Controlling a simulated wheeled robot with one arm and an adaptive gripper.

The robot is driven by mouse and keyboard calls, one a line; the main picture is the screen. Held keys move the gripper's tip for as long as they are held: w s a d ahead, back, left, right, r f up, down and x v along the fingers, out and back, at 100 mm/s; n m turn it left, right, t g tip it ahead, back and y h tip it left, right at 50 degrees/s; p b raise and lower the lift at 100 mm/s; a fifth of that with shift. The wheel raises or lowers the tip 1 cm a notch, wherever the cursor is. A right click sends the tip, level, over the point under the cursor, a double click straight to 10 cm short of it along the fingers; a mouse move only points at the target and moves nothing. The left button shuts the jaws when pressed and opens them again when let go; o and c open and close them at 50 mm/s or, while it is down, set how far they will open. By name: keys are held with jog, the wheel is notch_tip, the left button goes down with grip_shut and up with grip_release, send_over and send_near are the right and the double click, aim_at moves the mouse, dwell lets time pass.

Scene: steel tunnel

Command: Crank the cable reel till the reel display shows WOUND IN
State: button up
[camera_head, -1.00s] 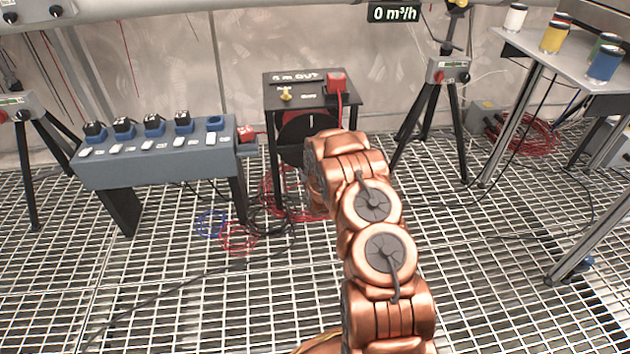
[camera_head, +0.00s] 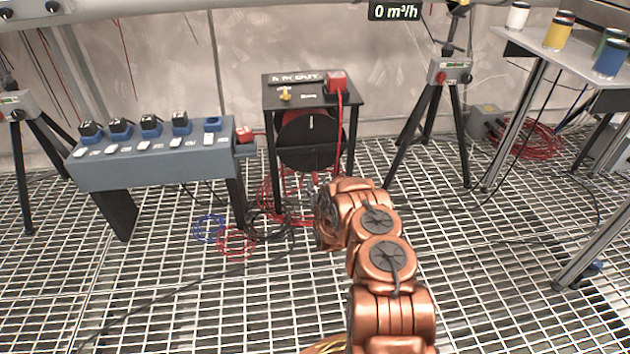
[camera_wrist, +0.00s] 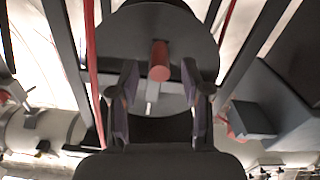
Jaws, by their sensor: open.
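The cable reel is a black disc (camera_head: 297,140) under a small black table (camera_head: 268,98). The reel display (camera_head: 296,77) on the tabletop reads "m OUT"; its leading figure is too small to make out. In the wrist view, the dark disc (camera_wrist: 120,35) fills the upper middle, with a red crank handle (camera_wrist: 160,62) pointing towards the camera. My gripper (camera_wrist: 160,74) is open, with one finger on each side of the handle in the picture. I cannot tell whether they touch it. In the head view my gripper is hidden by my arm.
A grey bench with several blue-black plugs (camera_head: 150,126) stands left of the reel table. Loose red and blue cables (camera_head: 236,240) lie on the grating floor below. A tripod with a control box (camera_head: 449,72) and a table with cans (camera_head: 609,58) stand to the right.

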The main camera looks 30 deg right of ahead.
aim_at(315, 178)
jog(key=shift+b+x, duration=0.7)
jog(key=shift+x, duration=1.7)
jog(key=shift+c, duration=0.4)
grip_shut()
